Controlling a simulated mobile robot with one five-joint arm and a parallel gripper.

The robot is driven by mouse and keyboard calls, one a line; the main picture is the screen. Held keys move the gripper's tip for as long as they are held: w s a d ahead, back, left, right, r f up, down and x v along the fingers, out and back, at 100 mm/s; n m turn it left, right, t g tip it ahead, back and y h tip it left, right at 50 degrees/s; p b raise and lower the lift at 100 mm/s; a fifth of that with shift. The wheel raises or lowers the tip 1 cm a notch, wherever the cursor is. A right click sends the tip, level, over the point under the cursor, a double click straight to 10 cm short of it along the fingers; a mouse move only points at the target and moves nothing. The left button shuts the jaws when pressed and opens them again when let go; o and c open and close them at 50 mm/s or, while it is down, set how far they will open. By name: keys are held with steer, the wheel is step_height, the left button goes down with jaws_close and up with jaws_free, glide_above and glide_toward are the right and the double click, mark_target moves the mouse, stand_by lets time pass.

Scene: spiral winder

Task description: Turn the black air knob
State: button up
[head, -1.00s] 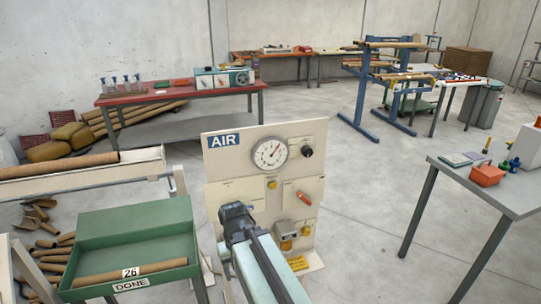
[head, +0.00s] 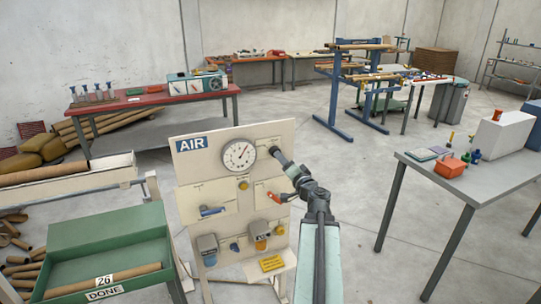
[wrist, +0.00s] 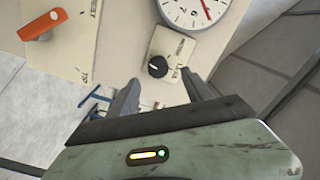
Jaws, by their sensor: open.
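The black air knob (wrist: 157,67) sits on a small pale plate beside the pressure gauge (wrist: 200,8) in the wrist view. A white line marks its face. My gripper (wrist: 160,76) is open and empty, with one finger on each side of the knob in that picture. I cannot tell whether the fingers reach its depth; no contact shows. In the head view my gripper (head: 277,153) is at the upper right of the AIR panel (head: 208,185), right of the gauge (head: 239,155), and hides the knob.
An orange-red lever (head: 281,197) is just below my gripper, and a blue lever (head: 211,211) is lower left. A green DONE tray (head: 105,235) stands left of the panel. A grey table (head: 480,185) is on the right, with open floor between.

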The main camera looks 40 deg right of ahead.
steer(key=x, duration=0.7)
steer(key=shift+w+d, duration=0.25)
steer(key=shift+d, duration=0.2)
steer(key=shift+a, duration=0.1)
jaws_close()
